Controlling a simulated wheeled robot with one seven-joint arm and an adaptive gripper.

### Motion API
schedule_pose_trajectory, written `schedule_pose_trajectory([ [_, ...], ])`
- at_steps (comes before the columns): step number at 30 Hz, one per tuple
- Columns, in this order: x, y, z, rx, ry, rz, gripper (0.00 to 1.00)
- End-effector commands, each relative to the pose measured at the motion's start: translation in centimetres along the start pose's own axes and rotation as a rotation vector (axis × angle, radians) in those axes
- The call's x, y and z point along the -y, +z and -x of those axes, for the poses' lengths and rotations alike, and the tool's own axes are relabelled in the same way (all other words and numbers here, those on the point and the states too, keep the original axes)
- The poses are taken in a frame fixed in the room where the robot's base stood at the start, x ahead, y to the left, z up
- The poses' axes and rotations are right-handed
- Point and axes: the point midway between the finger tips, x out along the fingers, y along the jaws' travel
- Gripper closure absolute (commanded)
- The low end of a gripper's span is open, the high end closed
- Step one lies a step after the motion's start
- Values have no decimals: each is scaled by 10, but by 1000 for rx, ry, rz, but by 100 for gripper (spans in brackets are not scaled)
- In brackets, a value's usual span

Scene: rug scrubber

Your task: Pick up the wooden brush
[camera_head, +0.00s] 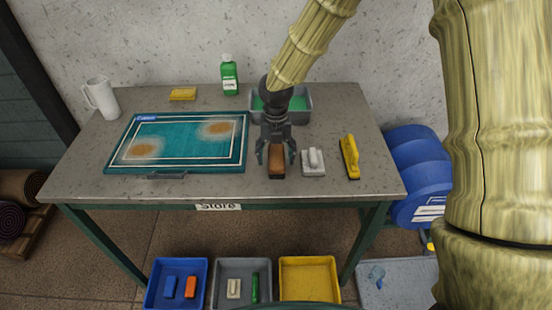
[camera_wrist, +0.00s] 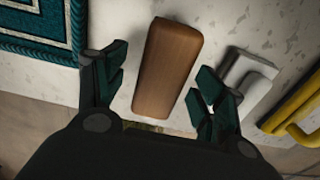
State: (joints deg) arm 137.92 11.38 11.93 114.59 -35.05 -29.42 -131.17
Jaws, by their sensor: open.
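The wooden brush (camera_head: 277,162) is a brown block lying near the front edge of the grey table, right of the teal rug. In the wrist view the wooden brush (camera_wrist: 167,65) lies lengthwise between the two spread fingers. My gripper (camera_head: 276,158) is open and points down over the brush; in the wrist view its fingers (camera_wrist: 160,88) sit on either side of it, with a gap visible on both sides. I cannot tell how far above the table the fingertips are. The gripper hides the far end of the brush in the head view.
A white-grey scrubber (camera_head: 313,163) lies close on the right, then a yellow brush (camera_head: 350,158). The teal rug (camera_head: 185,143) is left. A grey tray of green liquid (camera_head: 308,104) stands behind. A green bottle (camera_head: 229,75), yellow sponge (camera_head: 183,94) and white jug (camera_head: 103,98) stand farther back.

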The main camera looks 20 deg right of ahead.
Motion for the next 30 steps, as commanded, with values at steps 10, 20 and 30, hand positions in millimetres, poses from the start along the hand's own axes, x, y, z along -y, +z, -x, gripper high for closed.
schedule_pose_trajectory([
  [10, 1, 0, -15, 1, 0, -1, 30],
  [20, 2, 0, -15, 1, 0, -2, 72],
  [30, 1, 1, -14, 2, 1, -2, 83],
])
